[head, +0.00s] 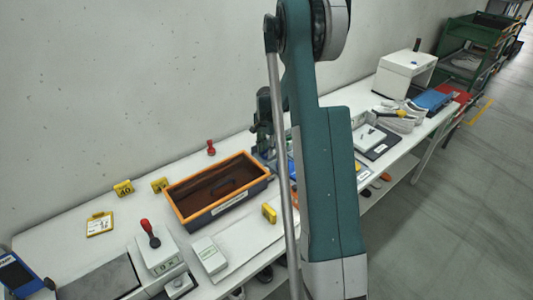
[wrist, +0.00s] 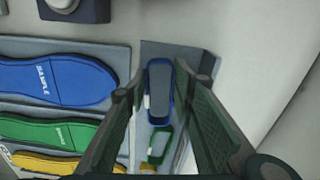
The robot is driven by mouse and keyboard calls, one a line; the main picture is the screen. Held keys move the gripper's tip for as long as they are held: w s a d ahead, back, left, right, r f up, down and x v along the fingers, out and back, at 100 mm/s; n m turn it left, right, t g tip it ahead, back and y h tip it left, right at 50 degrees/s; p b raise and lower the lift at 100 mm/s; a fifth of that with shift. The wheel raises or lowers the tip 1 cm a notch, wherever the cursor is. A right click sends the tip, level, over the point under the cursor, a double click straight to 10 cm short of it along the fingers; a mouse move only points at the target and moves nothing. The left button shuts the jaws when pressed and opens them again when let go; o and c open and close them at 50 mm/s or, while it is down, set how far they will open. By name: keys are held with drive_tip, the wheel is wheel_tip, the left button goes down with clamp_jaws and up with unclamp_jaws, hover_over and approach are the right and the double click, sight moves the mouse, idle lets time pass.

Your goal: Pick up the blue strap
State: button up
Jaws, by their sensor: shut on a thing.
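In the wrist view, the blue strap (wrist: 160,86) is a small rounded blue loop with a grey middle. It stands between the two fingers of my gripper (wrist: 160,88), which is shut on it. The fingers flank its long sides. A green strap (wrist: 160,144) lies just below it in the picture, in a shallow grey tray (wrist: 185,52). I cannot tell whether the blue strap is clear of the tray. In the head view my own arm hides the gripper tips and the strap.
Blue (wrist: 55,82), green (wrist: 50,131) and yellow (wrist: 60,163) sole-shaped pieces lie left of the gripper. In the head view an orange-rimmed bin (head: 218,209), a red-handled stamp (head: 150,236) and yellow number tags (head: 124,188) stand on the white table (head: 60,240). A wall runs behind.

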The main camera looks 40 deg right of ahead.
wheel_tip(320, 180, up, 9)
idle(0.5)
